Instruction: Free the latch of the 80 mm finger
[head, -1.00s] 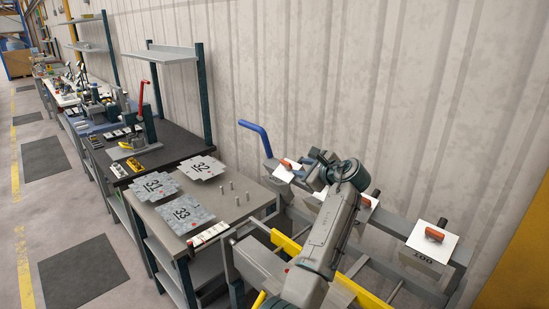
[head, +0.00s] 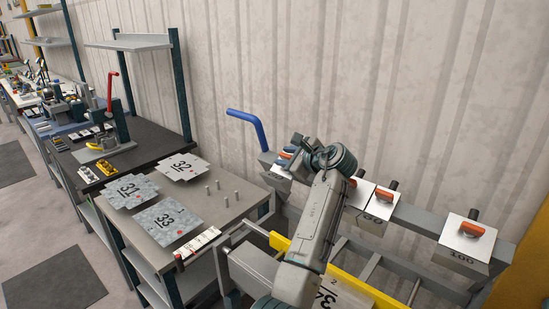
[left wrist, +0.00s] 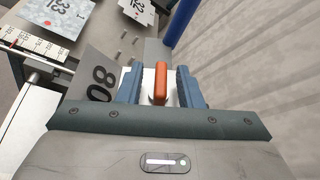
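The 80 mm finger (left wrist: 100,85) shows its "80" marking in the left wrist view, with its upright orange latch (left wrist: 159,83) on a white plate. My left gripper (left wrist: 160,76) is open, its two blue jaws standing on either side of the latch with a small gap on each side. In the head view my left gripper (head: 293,152) is at the leftmost finger on the rail, partly hiding that finger and its orange latch. Whether the jaws touch the plate cannot be told. My right gripper is not in view.
Other fingers with orange latches stand to the right on the rail, among them the 100 finger (head: 462,258). A blue bent bar (head: 247,127) rises just left of the gripper. A grey table (head: 225,210) with numbered sheets and pegs is at left. A yellow bar (head: 345,275) runs in front.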

